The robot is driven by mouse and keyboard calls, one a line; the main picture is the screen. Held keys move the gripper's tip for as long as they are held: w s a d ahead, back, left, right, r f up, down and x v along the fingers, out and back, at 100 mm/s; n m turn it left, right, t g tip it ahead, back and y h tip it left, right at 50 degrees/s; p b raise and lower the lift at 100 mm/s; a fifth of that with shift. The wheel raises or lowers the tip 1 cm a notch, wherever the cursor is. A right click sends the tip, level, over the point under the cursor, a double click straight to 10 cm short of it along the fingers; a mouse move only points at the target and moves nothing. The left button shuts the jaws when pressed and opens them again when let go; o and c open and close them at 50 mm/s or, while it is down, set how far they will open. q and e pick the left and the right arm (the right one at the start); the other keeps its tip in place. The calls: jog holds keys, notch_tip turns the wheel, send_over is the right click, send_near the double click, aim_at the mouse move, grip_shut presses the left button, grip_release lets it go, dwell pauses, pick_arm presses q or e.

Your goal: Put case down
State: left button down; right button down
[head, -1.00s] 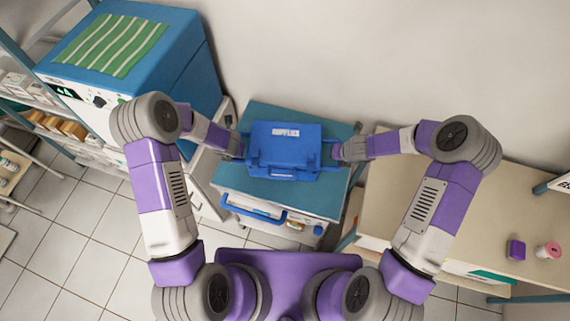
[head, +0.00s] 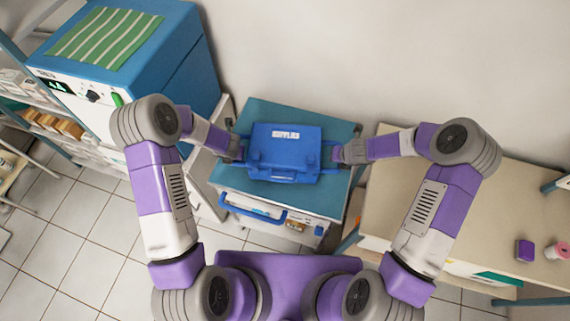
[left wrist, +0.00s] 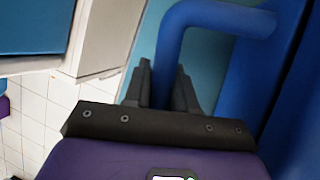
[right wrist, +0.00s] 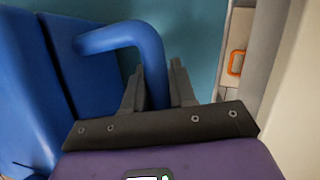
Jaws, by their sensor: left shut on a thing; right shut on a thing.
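The blue case (head: 285,155) with a white label is over the teal top of a small cart (head: 245,115) in the head view. Whether it touches the top cannot be told. My left gripper (head: 238,150) is shut on the case's left side handle, a blue bar (left wrist: 170,60) in the left wrist view. My right gripper (head: 338,153) is shut on the right side handle, a blue bar (right wrist: 150,60) in the right wrist view. The case's underside is hidden.
A blue and white cabinet (head: 180,60) with a green striped cloth (head: 105,38) stands at the left. A beige table (head: 430,215) with a purple block (head: 524,250) and a pink roll (head: 557,251) is at the right. The wall is close behind the cart.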

pick_arm(q)
jog(key=shift+f+b, duration=0.35)
jog(key=shift+f, duration=0.1)
pick_arm(e)
jog(key=shift+f, duration=0.45)
pick_arm(q)
jog(key=c, duration=1.3)
grip_release()
jog(key=shift+f, duration=0.1)
pick_arm(e)
jog(key=c, duration=1.3)
grip_release()
jog(key=shift+d+f, duration=0.1)
pick_arm(q)
jog(key=o, duration=0.4)
pick_arm(e)
jog(key=o, duration=0.4)
pick_arm(q)
jog(key=v, duration=1.2)
pick_arm(e)
jog(key=shift+s+r, duration=0.15)
jog(key=shift+r, duration=0.35)
jog(key=v, duration=1.1)
jog(key=shift+s, duration=0.1)
